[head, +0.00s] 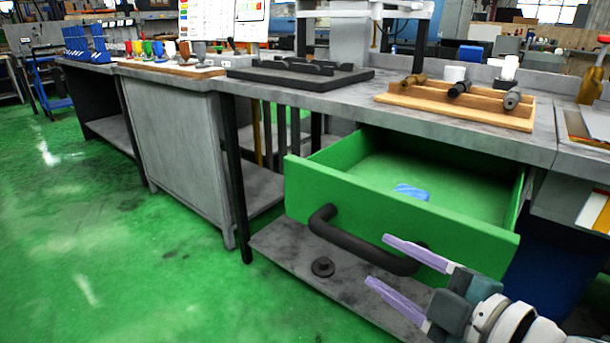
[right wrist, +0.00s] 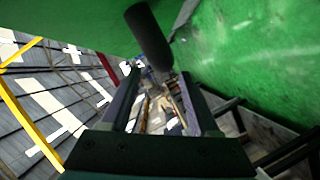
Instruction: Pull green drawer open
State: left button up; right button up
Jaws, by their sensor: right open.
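The green drawer (head: 395,215) stands pulled out from under the grey workbench, so its inside shows. Its black bar handle (head: 360,245) is on the front face. My right gripper (head: 376,260) is at the right part of the handle, with its two pale purple fingers apart. In the head view the upper finger overlaps the handle's right end. In the right wrist view, the handle (right wrist: 150,38) shows at the far end of the open fingers (right wrist: 160,76). I cannot tell whether they touch it. My left gripper is out of view.
A small blue item (head: 412,191) lies in the drawer. A lower shelf (head: 290,250) with a dark round part (head: 323,267) is below it. A wooden rack (head: 455,103) with shafts stands on the bench above. The green floor (head: 130,250) at left is clear.

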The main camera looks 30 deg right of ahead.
jog(key=shift+v, duration=1.85)
jog(key=shift+r+p, duration=0.15)
jog(key=shift+p, duration=0.15)
jog(key=s+a+r+m+g+p, duration=0.3)
jog(key=s+r+g+p, duration=0.1)
jog(key=r+p, duration=0.4)
jog(key=s+a+r+m+g+p, duration=0.3)
jog(key=s+r+m+g+p, duration=0.15)
jog(key=r+p, duration=0.3)
jog(key=s+a+r+m+g+p, duration=0.3)
jog(key=s+r+g+p, duration=0.1)
jog(key=r+p, duration=0.4)
notch_tip(320, 180, up, 37)
jog(key=p, duration=3.5)
jog(key=shift+s+h+p, duration=0.2)
jog(key=shift+h+p, duration=0.1)
jog(key=shift+h, duration=0.1)
